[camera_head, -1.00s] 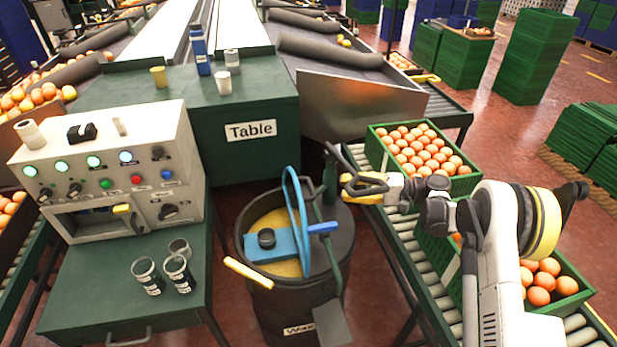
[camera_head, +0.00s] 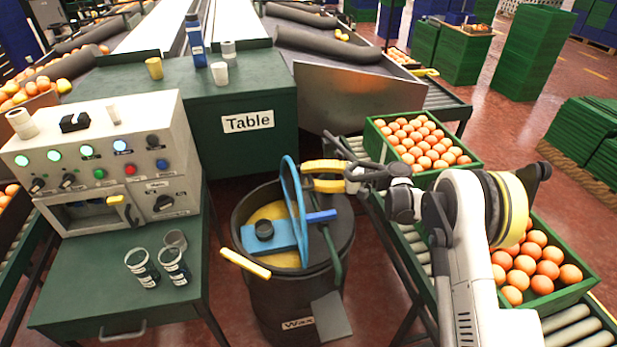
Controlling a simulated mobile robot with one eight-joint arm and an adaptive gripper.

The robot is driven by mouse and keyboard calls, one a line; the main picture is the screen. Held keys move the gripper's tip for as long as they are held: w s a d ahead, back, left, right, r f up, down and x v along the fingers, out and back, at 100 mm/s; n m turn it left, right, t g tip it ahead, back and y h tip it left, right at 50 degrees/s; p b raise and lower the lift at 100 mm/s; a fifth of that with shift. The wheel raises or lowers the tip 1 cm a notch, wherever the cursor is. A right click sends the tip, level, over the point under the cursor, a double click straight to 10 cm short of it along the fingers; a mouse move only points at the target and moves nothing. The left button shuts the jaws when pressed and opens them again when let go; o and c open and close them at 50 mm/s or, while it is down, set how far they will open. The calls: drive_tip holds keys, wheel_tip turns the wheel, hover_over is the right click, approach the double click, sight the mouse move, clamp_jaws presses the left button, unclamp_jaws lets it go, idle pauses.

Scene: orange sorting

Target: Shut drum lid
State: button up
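The dark wax drum (camera_head: 290,308) stands on the floor in the middle, with yellowish contents showing at its top. A blue ring-shaped lid edge (camera_head: 301,208) stands upright over the drum, seen nearly edge-on, so the lid looks open. A blue handle (camera_head: 321,216) sticks out to the right of the ring.
A roller conveyor with orange crates (camera_head: 425,142) runs on the right, under my arm. A control box (camera_head: 105,160) and cups on a green stand (camera_head: 110,290) are left. The green table (camera_head: 245,95) is behind. A yellow-handled bar (camera_head: 246,263) juts out at the drum's left front.

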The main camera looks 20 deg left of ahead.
sight(293, 176)
clamp_jaws()
drive_tip(key=shift+s+a+r+p, duration=0.15)
drive_tip(key=shift+a+r+p, duration=0.1)
drive_tip(key=shift+p, duration=0.05)
drive_tip(key=s+a, duration=0.1)
drive_tip(key=s+a+h+p, duration=0.1)
drive_tip(key=a, duration=0.1)
drive_tip(key=shift+a+r, duration=0.15)
drive_tip(key=shift+r, duration=0.05)
drive_tip(key=shift+o, duration=0.8)
unclamp_jaws()
drive_tip(key=v, duration=1.2)
drive_tip(key=shift+r, duration=0.25)
